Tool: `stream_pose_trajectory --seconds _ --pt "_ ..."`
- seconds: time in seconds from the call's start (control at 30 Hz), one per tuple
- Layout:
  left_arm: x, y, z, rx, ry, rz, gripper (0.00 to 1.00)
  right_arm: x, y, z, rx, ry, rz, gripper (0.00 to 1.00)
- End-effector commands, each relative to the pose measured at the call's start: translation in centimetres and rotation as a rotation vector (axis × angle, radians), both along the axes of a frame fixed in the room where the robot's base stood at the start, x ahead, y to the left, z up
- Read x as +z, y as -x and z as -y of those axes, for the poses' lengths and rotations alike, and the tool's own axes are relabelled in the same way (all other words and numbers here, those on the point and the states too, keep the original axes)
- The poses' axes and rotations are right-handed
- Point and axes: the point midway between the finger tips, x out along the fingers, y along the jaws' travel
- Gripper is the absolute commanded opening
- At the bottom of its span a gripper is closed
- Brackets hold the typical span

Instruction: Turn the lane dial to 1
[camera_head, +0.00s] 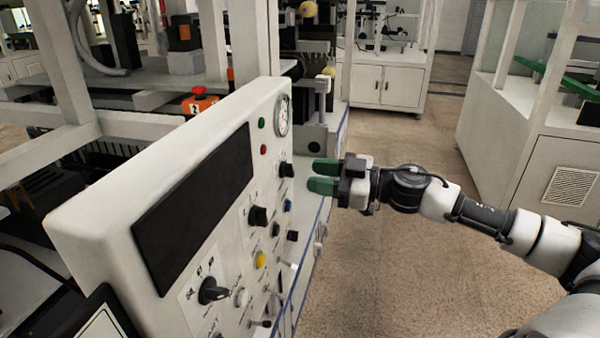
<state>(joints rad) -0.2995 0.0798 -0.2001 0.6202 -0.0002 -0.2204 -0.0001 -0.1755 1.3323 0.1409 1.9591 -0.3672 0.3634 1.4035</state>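A white control panel (115,200) stands on the left, its sloped face turned to the right. A black rotary dial (212,291) with small marks around it sits low on the face; the marks are too small to read. More black knobs sit higher up, one in the middle (258,216) and one near the far end (286,170). I cannot tell which is the lane dial. My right gripper (322,176) has green fingertips with a gap between them. It is empty, just right of the far knob and apart from it. My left gripper is not in view.
The panel also carries a dark screen (195,205), a round gauge (282,115) and a yellow button (260,260). A red emergency button on an orange box (200,103) is behind it. White cabinets (390,85) stand at the back. The floor (400,275) right of the panel is clear.

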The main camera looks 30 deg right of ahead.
Motion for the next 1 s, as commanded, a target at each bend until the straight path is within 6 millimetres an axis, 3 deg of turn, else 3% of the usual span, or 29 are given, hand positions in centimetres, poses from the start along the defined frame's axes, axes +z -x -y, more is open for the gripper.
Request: stream_pose_trajectory --seconds 0.6,1.0 --pt "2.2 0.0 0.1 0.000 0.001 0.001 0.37 0.3 -2.9 -2.5 0.001 0.000 0.002 0.37" --pt "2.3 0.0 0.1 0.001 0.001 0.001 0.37 0.0 -3.2 -2.8 0.002 0.003 0.000 0.37"
